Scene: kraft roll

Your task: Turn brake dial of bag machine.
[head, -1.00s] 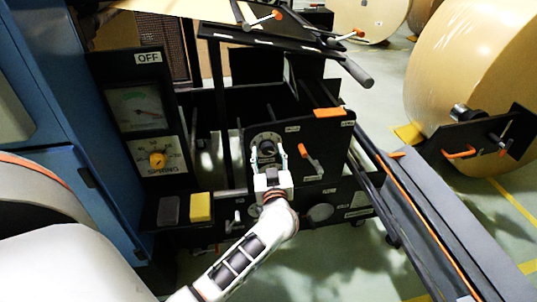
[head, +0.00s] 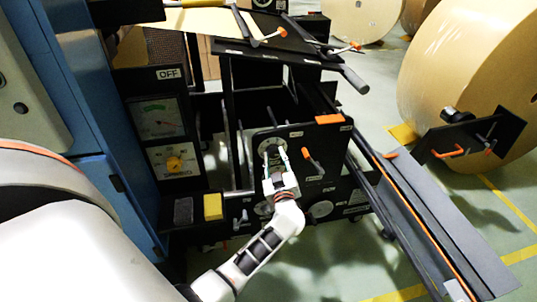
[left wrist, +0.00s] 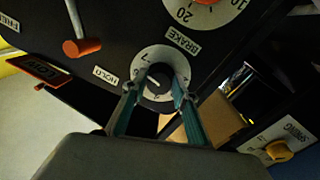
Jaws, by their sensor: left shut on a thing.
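The brake dial (head: 272,143) is a round pale disc with a dark knob on the black machine panel. It also shows in the left wrist view as a pale scale ring (left wrist: 153,55) around a black knob (left wrist: 153,84), between labels BRAKE (left wrist: 182,40) and HOLD (left wrist: 105,75). My left gripper (head: 275,160) is at the dial, its fingers on either side of the knob; it also shows in the left wrist view (left wrist: 157,86). It is shut on the knob. The fingers partly hide the dial. My right gripper is not in view.
An orange-tipped lever (head: 312,160) sits just right of the dial. A gauge panel with a yellow spring knob (head: 174,163) is at left, above a yellow block (head: 213,206). Large kraft rolls (head: 465,80) stand at right. Open floor lies at lower right.

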